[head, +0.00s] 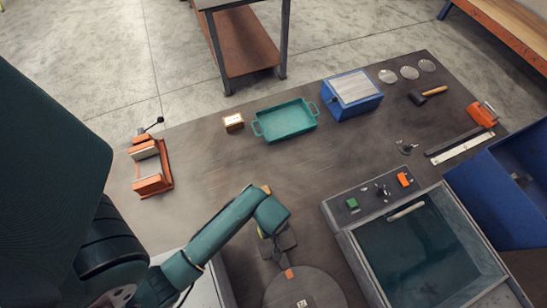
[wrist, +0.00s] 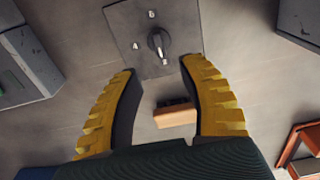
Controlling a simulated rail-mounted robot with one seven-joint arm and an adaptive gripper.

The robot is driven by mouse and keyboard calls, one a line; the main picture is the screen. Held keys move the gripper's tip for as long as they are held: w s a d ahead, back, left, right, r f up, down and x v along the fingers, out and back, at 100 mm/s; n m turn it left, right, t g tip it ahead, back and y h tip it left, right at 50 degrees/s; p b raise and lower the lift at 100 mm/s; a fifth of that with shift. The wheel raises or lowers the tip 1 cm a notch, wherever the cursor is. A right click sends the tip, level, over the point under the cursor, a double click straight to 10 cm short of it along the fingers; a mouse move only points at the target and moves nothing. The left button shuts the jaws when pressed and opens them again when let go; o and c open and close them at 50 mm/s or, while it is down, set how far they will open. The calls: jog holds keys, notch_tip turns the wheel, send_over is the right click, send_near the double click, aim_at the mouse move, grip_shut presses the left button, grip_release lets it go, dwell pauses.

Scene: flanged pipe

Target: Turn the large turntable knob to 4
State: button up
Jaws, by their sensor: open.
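In the wrist view, a dark round knob (wrist: 157,42) with a raised grip sits on a square grey plate (wrist: 128,24). In the head view, my gripper (head: 272,242) is over the table just above the round grey turntable (head: 305,290), which is cut off by the lower edge. My gripper and wrist largely hide the knob plate there.
A brown block (wrist: 175,114) lies between the fingers in the wrist view. A control panel (head: 370,195) with green and orange parts and a glass-topped box (head: 425,255) stand right of my gripper. A green tray (head: 286,120) and orange fixture (head: 150,168) lie farther back. The table's middle is clear.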

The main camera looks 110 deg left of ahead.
notch_tip(320, 180, down, 10)
jog(key=shift+a+r+b, duration=0.1)
jog(key=shift+b, duration=0.85)
grip_shut()
